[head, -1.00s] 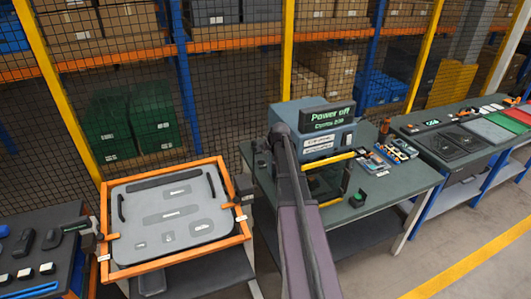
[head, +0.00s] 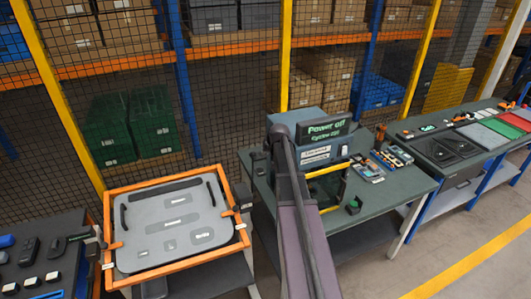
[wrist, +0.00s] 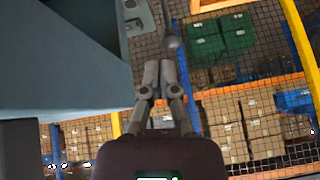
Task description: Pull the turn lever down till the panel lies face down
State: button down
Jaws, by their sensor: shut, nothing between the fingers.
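The grey panel (head: 172,228) sits tilted in an orange frame (head: 118,264), with its face of grey shapes and dark strips toward me. Dark fittings (head: 243,198) are at the frame's right side; I cannot make out the lever among them. In the head view my arm hides most of the gripper.
A bench (head: 390,195) with a blue-grey machine (head: 312,150) under a "Power off" sign stands right of the frame. A large blue-grey surface (wrist: 65,65) fills the wrist view's left side, close to my gripper. Wire mesh and shelving stand behind. Floor is free at right.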

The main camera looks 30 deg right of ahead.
jog(key=c, duration=0.6)
grip_release()
jog(key=shift+f, duration=0.2)
jog(key=shift+c, duration=0.2)
notch_tip(320, 180, down, 10)
jog(key=s+n+t+y+b, duration=0.1)
jog(key=n+t+b, duration=0.3)
jog(key=t+b, duration=0.7)
jog(key=s+b, duration=0.1)
jog(key=b, duration=1.4)
jog(key=shift+d+f, duration=0.2)
jog(key=shift+d, duration=0.15)
jog(key=shift+w, duration=0.1)
